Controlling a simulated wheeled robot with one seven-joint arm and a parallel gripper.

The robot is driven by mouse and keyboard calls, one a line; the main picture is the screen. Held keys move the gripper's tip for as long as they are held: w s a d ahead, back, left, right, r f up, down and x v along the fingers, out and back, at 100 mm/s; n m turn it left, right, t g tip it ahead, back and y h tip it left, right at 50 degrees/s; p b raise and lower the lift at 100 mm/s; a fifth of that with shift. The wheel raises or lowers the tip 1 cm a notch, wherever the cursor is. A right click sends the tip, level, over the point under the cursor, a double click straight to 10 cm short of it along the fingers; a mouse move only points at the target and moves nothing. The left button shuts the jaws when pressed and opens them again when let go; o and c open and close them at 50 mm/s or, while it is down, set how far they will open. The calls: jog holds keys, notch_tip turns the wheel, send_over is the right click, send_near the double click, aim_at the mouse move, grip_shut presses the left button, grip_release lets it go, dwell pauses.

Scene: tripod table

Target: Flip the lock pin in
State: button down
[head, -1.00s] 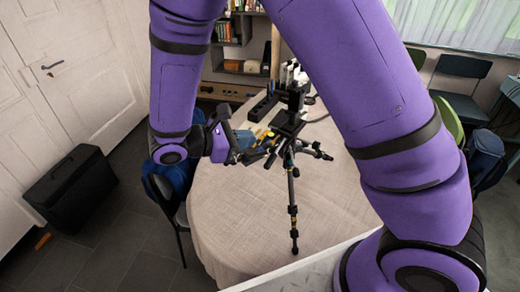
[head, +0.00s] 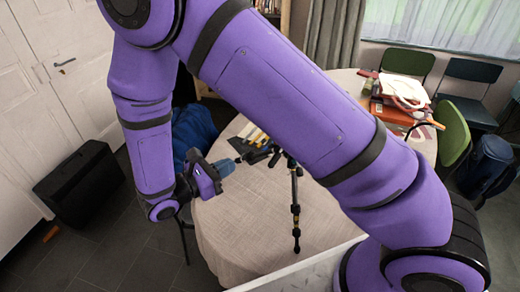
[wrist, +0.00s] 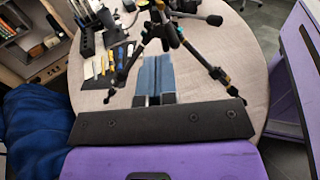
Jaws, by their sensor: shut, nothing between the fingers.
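The black tripod (head: 295,207) stands on the round table. In the head view my arm hides its head and upper part; one leg and a short handle (head: 258,157) show. In the wrist view its legs (wrist: 197,55) spread beyond my fingers, and its head is cut off by the top edge. I cannot make out the lock pin in either view. My gripper (head: 236,163) is left of the tripod, near the table's left edge. Its blue-grey fingers, also in the wrist view (wrist: 155,76), are together and empty, apart from the tripod.
The table (head: 245,222) has a beige cloth, bare at the front. Several flat tools (wrist: 104,63) lie on a dark mat behind the tripod. Books and a bag (head: 400,95) lie on the table's far right.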

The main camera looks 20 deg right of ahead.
jog(key=x, duration=1.4)
jog(key=shift+f, duration=0.1)
jog(key=shift+x, duration=0.9)
jog(key=shift+w, duration=0.15)
jog(key=v, duration=1.4)
jog(key=shift+a, duration=0.15)
